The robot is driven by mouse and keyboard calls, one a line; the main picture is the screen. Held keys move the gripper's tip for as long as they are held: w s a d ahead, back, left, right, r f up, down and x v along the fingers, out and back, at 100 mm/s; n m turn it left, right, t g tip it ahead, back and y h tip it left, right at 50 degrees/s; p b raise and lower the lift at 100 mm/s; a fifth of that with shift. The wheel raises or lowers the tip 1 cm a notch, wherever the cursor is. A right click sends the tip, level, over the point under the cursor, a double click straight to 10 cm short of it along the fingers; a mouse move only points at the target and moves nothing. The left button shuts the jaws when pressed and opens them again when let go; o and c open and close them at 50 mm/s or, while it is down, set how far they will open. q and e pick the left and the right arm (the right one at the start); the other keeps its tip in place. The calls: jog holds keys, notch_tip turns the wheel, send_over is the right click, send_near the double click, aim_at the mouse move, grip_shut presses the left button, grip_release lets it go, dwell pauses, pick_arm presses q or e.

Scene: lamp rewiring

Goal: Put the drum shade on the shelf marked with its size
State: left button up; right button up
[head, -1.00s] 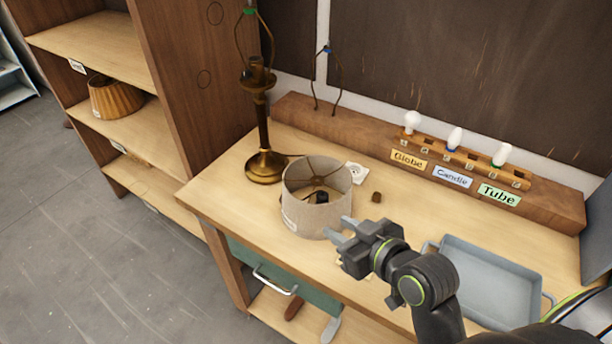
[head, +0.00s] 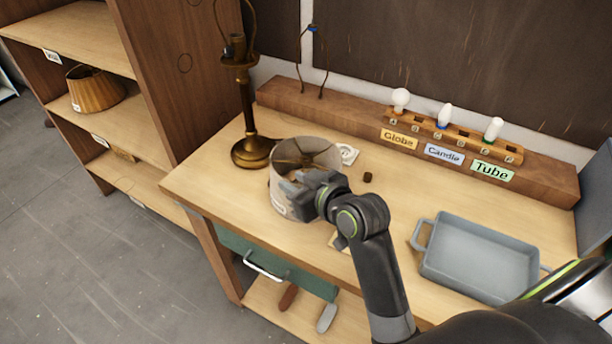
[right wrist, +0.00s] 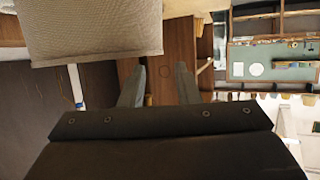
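The beige drum shade (head: 318,152) stands on the workbench in the head view, open top up, right of the brass lamp base (head: 247,115). A small white label is on its near side. My right gripper (head: 296,188) overlaps the shade's near right side. In the right wrist view, its two fingers (right wrist: 160,85) are apart with nothing between them, and the shade (right wrist: 95,30) is at the upper left, beside the fingers. The wooden shelf unit (head: 140,75) stands at the left. Its shelf labels (head: 53,57) are too small to read. My left gripper is out of view.
A pleated amber shade (head: 95,90) sits on the shelf unit. A grey tray (head: 480,258), a small dark knob (head: 367,177), and a white round part (head: 348,154) are on the bench. A bulb rack (head: 455,135) is at the back. Floor at the lower left is clear.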

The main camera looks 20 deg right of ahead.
aim_at(279, 175)
jog(key=x, duration=0.5)
jog(key=shift+w+f+p, duration=0.1)
jog(key=shift+p, duration=0.2)
jog(key=shift+w+a+f, duration=0.15)
jog(key=shift+w+f, duration=0.1)
jog(key=shift+w, duration=0.15)
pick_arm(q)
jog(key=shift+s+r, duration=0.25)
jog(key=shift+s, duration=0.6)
pick_arm(e)
jog(key=shift+c, duration=0.2)
grip_shut()
